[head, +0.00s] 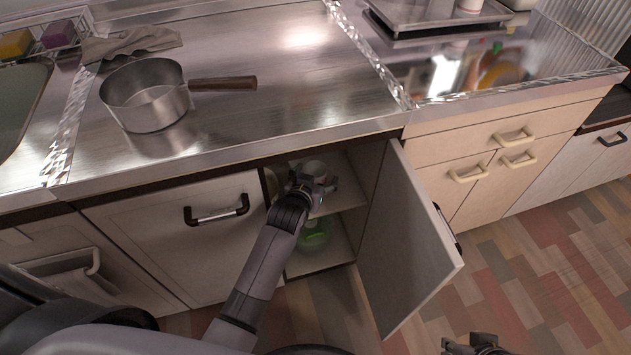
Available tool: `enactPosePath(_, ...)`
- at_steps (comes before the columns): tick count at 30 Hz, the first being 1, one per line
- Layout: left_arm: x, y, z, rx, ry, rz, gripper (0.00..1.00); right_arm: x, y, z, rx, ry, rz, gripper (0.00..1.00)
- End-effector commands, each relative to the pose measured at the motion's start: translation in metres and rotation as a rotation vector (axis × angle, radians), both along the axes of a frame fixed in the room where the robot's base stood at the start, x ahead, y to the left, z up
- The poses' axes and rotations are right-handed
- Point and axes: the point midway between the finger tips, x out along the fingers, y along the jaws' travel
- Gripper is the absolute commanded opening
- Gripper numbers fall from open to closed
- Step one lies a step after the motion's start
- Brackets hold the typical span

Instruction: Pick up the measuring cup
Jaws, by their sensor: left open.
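My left gripper (321,185) reaches into the open cabinet under the counter, at the height of its upper shelf. Its jaws are open. A small, pale grey, round-rimmed vessel (314,167) stands right at the gripper, just beyond it; it looks like the measuring cup, but it is small and partly hidden by my gripper. I cannot tell whether the fingers touch it. My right gripper (474,345) shows only in part at the bottom edge, outside the cabinet and far from the cup; its jaws are unclear.
The cabinet door (405,245) stands open to the right of my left arm. A green see-through item (313,236) sits on the lower level. A saucepan (147,97) and a grey cloth (130,43) are on the counter (290,75). The floor at right is clear.

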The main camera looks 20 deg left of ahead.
Motion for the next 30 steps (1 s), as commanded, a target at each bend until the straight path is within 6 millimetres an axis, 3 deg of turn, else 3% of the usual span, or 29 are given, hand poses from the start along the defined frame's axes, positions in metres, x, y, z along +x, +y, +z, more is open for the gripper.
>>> enactPosePath(3,-0.0002,0.0003,0.0005,0.0,0.0,0.0,0.72,0.0001,0.0,0.0003,0.0,0.0,0.0,0.2)
enactPosePath(27,-0.0005,0.0002,0.0004,0.0,0.0,0.0,0.19,0.0001,0.0001,0.0,0.0,0.0,0.0,0.2)
enactPosePath(30,-0.0003,0.0001,0.0006,0.0,0.0,0.0,0.19,0.0,0.0001,0.0,0.0,0.0,0.0,0.2)
